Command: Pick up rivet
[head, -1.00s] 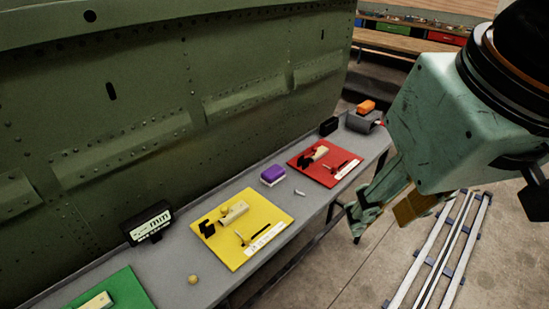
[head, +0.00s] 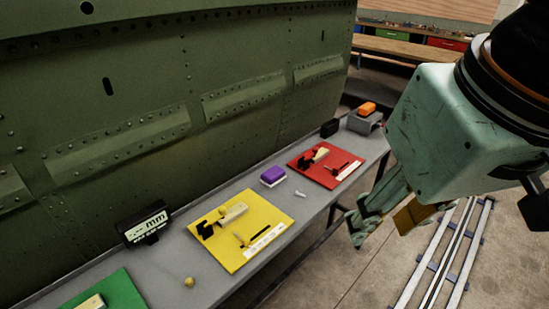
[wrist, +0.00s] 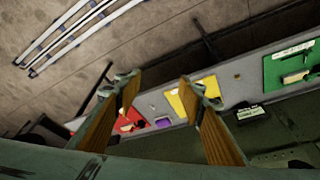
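A small silver pin that looks like a rivet (head: 300,194) lies on the grey bench, between the yellow mat and the red mat. My gripper (head: 384,226) is off the bench's front edge at the right of the head view, apart from the pin. In the wrist view my gripper (wrist: 163,88) is open, its two wood-coloured pads wide apart with nothing between them.
The grey bench (head: 320,205) runs along a green riveted fuselage panel (head: 150,90). It carries a yellow mat (head: 215,252), a red mat (head: 301,160), a green mat (head: 125,290), a purple block (head: 272,175), a black display (head: 145,222) and a small brass ball (head: 189,281).

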